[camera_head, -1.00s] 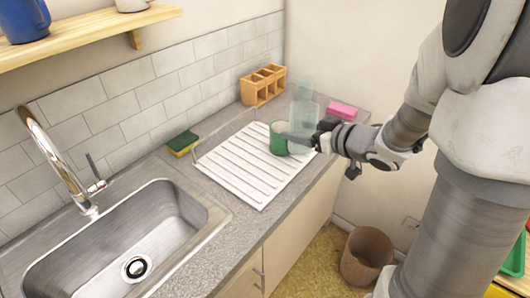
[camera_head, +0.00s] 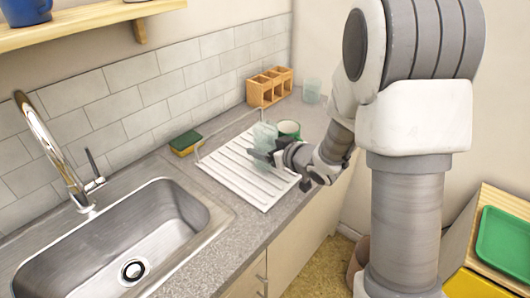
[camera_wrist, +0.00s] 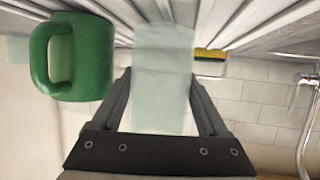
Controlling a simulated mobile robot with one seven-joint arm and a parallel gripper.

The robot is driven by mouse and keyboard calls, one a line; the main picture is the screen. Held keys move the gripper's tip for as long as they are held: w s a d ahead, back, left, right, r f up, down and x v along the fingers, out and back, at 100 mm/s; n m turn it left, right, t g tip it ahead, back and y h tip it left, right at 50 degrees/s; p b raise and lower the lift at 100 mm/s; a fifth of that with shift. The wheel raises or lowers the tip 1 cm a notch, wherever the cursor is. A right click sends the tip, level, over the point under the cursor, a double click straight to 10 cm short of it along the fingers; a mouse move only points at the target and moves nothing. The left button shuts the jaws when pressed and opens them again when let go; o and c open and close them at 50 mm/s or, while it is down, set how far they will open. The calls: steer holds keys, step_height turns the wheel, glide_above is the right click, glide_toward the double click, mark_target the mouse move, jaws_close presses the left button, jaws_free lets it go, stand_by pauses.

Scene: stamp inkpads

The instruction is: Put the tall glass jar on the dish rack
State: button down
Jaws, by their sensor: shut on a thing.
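The tall glass jar (camera_head: 265,134) is pale, see-through and held upright over the right half of the white dish rack (camera_head: 232,178). My gripper (camera_head: 262,153) is shut on the jar. In the wrist view the jar (camera_wrist: 163,70) stands between both fingers of my gripper (camera_wrist: 162,92), with one end toward the rack slats (camera_wrist: 225,14) at the top of that view. I cannot tell whether the jar touches the slats. Part of the jar's lower side is hidden by my gripper in the head view.
A green mug (camera_head: 288,128) stands close beside the jar, at its right; it also shows in the wrist view (camera_wrist: 88,60). Another glass (camera_head: 312,91) and a wooden holder (camera_head: 269,88) are farther back. A sponge (camera_head: 185,143) lies left of the rack. The rack's left part is empty.

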steer(key=shift+f, duration=0.3)
steer(key=shift+f, duration=0.1)
steer(key=shift+f, duration=0.15)
jaws_free()
